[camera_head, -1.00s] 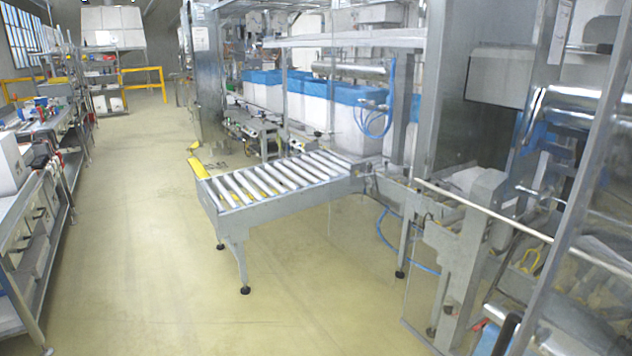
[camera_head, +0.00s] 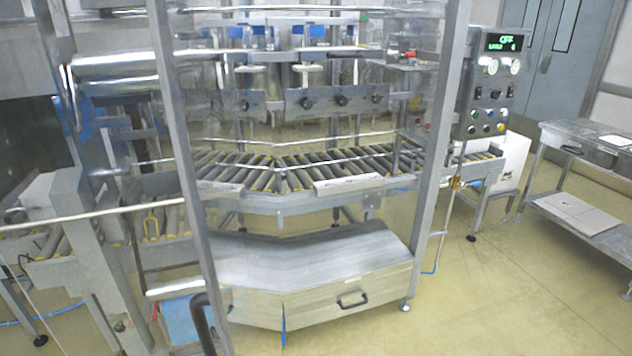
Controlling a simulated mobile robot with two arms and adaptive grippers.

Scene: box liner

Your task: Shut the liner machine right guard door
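The liner machine's framed guard (camera_head: 187,165) fills the middle of the head view. A clear panel appears to span between its slanted left post and its right post (camera_head: 447,130). A curved black handle (camera_head: 203,322) shows low by the left post, cut by the bottom edge. I cannot tell for sure which panel is the right guard door, or whether it stands open or shut. Neither of my grippers is in view.
Behind the clear panel are a roller conveyor (camera_head: 300,172) and a steel cover with a black handle (camera_head: 330,285). A control panel (camera_head: 490,85) reading OFF stands right of the frame. A steel table (camera_head: 600,215) is at far right; the floor (camera_head: 510,305) between is clear.

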